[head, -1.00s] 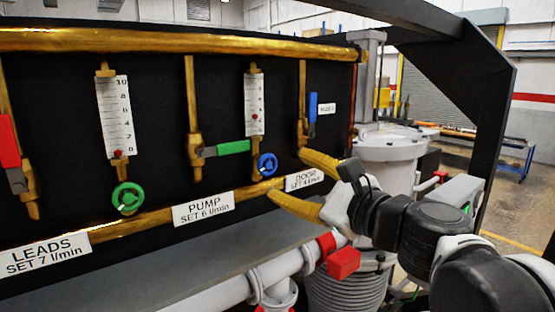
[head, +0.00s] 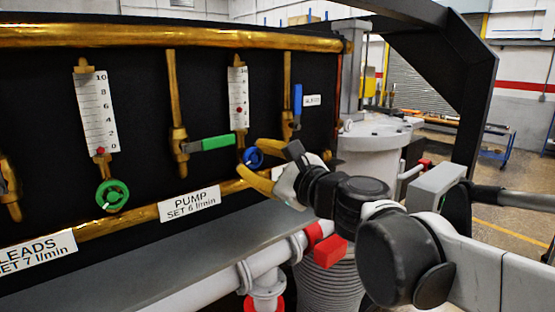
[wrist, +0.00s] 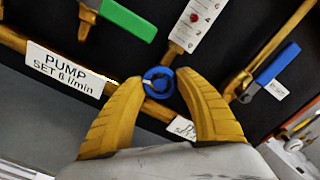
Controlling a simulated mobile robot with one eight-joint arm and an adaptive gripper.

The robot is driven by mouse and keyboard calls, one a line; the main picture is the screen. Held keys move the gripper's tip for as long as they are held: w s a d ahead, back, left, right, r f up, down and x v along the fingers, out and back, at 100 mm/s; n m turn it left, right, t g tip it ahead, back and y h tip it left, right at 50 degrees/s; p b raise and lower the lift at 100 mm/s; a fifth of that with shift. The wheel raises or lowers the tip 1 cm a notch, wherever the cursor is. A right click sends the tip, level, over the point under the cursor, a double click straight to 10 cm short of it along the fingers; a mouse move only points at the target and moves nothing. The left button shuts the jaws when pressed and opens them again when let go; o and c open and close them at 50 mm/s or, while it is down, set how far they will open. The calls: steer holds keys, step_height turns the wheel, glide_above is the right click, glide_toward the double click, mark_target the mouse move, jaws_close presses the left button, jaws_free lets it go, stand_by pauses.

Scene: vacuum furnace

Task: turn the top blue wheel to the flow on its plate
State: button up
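The blue wheel (head: 253,157) sits at the foot of the right-hand flow gauge (head: 238,98). My gripper (head: 250,157) is open, with one yellow finger at each side of the wheel. In the wrist view the wheel (wrist: 158,81) lies between the open fingertips (wrist: 160,82); I cannot tell whether they touch it. The gauge's red float (wrist: 194,17) is near the 4 mark, its exact reading unclear. The plate (wrist: 183,128) below the wheel is mostly hidden behind my gripper.
A green lever (head: 217,143) is just left of the wheel, and a blue lever (head: 298,104) stands up to its right. A green wheel (head: 112,195) is at the left gauge. Below run a grey ledge (head: 150,256) and a pipe with a red handle (head: 329,251).

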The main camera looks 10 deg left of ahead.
steer(key=shift+n, duration=0.4)
steer(key=n+b, duration=0.1)
steer(key=n, duration=0.1)
steer(key=shift+n, duration=0.3)
steer(key=shift+n+b, duration=0.3)
steer(key=shift+n, duration=1.2)
steer(key=o, duration=1.2)
